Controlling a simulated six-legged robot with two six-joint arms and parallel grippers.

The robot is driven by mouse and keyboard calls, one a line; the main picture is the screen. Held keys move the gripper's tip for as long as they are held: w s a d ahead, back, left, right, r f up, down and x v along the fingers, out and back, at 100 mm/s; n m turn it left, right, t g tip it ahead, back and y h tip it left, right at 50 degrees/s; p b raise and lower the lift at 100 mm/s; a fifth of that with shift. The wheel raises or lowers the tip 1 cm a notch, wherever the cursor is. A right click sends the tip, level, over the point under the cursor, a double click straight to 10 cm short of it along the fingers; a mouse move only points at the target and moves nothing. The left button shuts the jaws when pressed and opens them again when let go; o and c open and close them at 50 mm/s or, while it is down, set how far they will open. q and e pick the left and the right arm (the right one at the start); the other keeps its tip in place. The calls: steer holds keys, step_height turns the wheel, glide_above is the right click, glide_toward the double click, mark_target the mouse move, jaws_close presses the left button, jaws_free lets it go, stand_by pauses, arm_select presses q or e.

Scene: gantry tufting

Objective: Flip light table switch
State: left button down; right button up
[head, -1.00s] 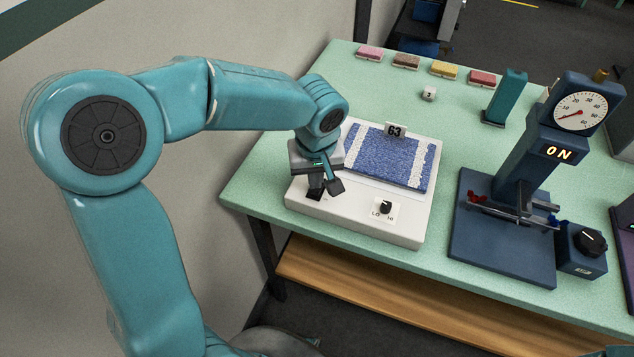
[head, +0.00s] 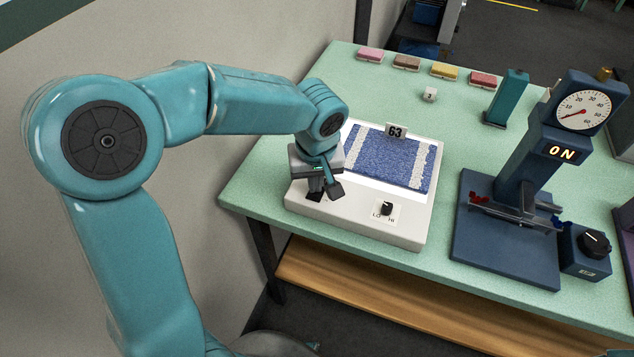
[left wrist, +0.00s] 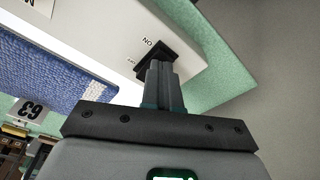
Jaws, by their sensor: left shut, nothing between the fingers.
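The light table (head: 350,215) is a white box on the green bench, with a blue tuft sample (head: 385,160) with white stripes and a "63" tag lying on its panel. The panel edges around the sample glow bright white. The black switch (left wrist: 157,58) is at the box's front left corner, with an ON label beside it in the left wrist view. My left gripper (head: 322,194) is shut and empty. Its fingertips (left wrist: 160,68) are at the switch and seem to touch it, hiding part of it. My right gripper is not in view.
A LO/HI knob (head: 386,209) sits on the light table's front, right of my gripper. A dark blue gauge stand (head: 520,190) showing ON stands to the right. Colored blocks (head: 407,62) line the bench's back.

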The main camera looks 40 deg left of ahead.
arm_select(q)
step_height(320, 180, up, 7)
steer(key=p, duration=0.4)
steer(key=shift+f, duration=0.1)
stand_by(0.3)
